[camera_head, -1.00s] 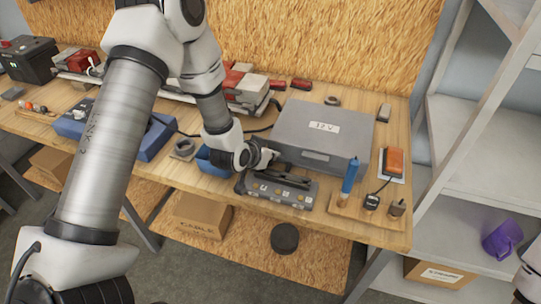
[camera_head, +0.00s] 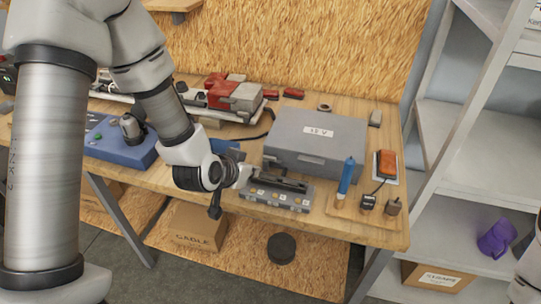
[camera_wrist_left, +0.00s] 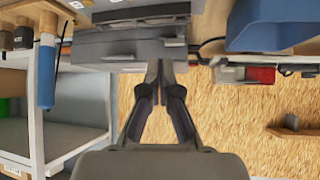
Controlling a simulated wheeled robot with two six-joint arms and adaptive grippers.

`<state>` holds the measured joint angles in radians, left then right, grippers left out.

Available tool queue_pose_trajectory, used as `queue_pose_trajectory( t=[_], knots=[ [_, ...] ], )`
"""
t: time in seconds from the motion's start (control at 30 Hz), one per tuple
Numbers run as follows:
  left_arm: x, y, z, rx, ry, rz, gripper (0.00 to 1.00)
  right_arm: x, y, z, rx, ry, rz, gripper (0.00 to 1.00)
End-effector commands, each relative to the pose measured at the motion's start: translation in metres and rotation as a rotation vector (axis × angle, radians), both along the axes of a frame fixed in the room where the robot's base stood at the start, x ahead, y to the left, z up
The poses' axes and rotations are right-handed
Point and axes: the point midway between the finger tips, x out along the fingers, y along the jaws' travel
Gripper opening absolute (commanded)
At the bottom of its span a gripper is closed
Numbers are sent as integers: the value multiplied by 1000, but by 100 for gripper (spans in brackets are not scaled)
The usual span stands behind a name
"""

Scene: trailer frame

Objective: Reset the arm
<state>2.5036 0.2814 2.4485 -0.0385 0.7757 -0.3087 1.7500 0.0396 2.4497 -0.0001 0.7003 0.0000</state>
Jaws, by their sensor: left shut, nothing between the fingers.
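My left arm comes in from the left of the head view, and its left gripper (camera_head: 302,187) points right, in front of the grey 12 V case (camera_head: 315,143). Its dark fingers are over or just in front of a low grey unit (camera_head: 262,199) with several small marks on its front, and hide part of it. I cannot tell whether they touch it. In the left wrist view the fingers of the left gripper (camera_wrist_left: 160,68) meet at the tips with nothing between them. A piece of my right arm shows at the right edge; its gripper is out of view.
A blue cylinder (camera_head: 347,177), an orange-topped device (camera_head: 385,164) and small plugs stand right of the case. A blue box (camera_head: 122,150) and red-grey parts (camera_head: 235,92) lie left. Shelves (camera_head: 480,160) with a purple mug (camera_head: 495,238) stand right.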

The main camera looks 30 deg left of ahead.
Motion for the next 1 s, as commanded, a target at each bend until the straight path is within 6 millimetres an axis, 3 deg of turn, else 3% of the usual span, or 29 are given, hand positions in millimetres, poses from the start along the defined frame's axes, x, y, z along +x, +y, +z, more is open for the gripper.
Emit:
queue_pose_trajectory(
  t=[0.17,0.23,0.37,0.47,0.5,0.6,0.7,0.8,1.0],
  knots=[
    [-1,0,-1,0,4,0,0,0,0,0,0,1,0,87],
    [-6,0,-12,2,29,-2,0,0,0,0,0,1,0,87],
    [-36,-5,-75,26,174,-24,0,0,0,-2,0,0,0,87],
    [-85,-12,-146,60,357,-61,0,0,0,-4,0,0,0,87],
    [-109,-15,-172,68,435,-71,0,0,0,-4,0,1,0,87],
    [-172,-21,-225,73,619,-77,0,0,0,-5,0,1,0,87],
    [-225,-26,-257,67,761,-54,0,0,0,-6,0,1,0,87],
    [-250,-29,-267,41,838,26,0,0,0,-5,0,1,0,87],
    [-250,-28,-266,4,847,111,0,0,0,-6,0,1,0,87]
  ],
)
